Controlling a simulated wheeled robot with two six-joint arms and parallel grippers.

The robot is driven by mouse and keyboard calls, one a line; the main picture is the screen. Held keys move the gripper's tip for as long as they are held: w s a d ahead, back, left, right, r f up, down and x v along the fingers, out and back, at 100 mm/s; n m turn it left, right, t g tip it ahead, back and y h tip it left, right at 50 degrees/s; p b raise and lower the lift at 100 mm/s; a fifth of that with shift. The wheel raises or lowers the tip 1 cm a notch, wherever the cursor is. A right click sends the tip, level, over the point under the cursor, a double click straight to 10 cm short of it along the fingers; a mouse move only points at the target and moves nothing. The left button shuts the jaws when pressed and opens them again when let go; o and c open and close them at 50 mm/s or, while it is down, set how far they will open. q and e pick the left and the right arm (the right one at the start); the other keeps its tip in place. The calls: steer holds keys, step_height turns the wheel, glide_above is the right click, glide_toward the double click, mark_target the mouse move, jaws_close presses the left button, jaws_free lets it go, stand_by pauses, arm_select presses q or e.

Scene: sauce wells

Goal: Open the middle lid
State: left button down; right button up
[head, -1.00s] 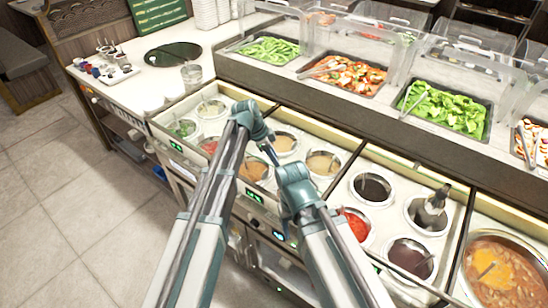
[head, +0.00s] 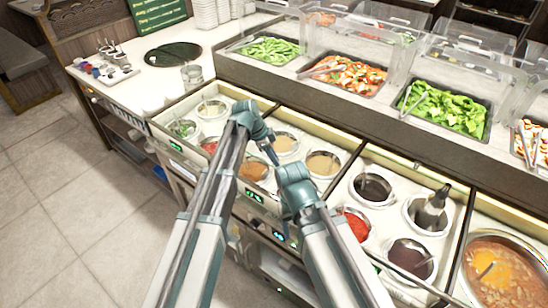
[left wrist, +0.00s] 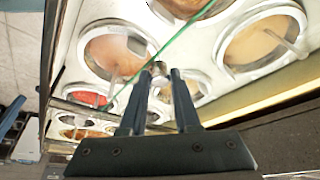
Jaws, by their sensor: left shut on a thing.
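The middle lid shows in the left wrist view as a clear pane with a thin green edge (left wrist: 180,42), lying across the sauce wells. In the head view its pane can hardly be made out over the middle sauce wells. My left gripper (head: 271,156) reaches down over these wells; in the left wrist view its fingers (left wrist: 158,74) are shut on a small part at the lid's edge, mostly hidden between the tips. My right gripper (head: 291,168) is close on its right, above the same section; its fingers cannot be made out.
Sauce wells with tan sauce (head: 323,164), red sauce (head: 357,226) and dark sauce (head: 373,188) fill the counter. A large soup pot (head: 505,275) stands at the right. Clear guards and salad trays (head: 345,77) line the back. Open floor (head: 70,210) lies at the left.

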mark_target(312, 130)
arm_select(q)
steer(key=shift+w, duration=0.1)
steer(key=w+d, duration=0.4)
steer(key=w, duration=0.2)
steer(key=w+d, duration=0.5)
steer(key=w, duration=0.1)
steer(key=w+d, duration=0.5)
steer(key=w, duration=0.2)
steer(key=c, duration=0.6)
jaws_free()
steer(key=shift+a, duration=0.1)
steer(key=shift+c, duration=0.2)
steer(key=p+v, duration=1.2)
steer(key=v, duration=0.2)
steer(key=shift+p, duration=0.4)
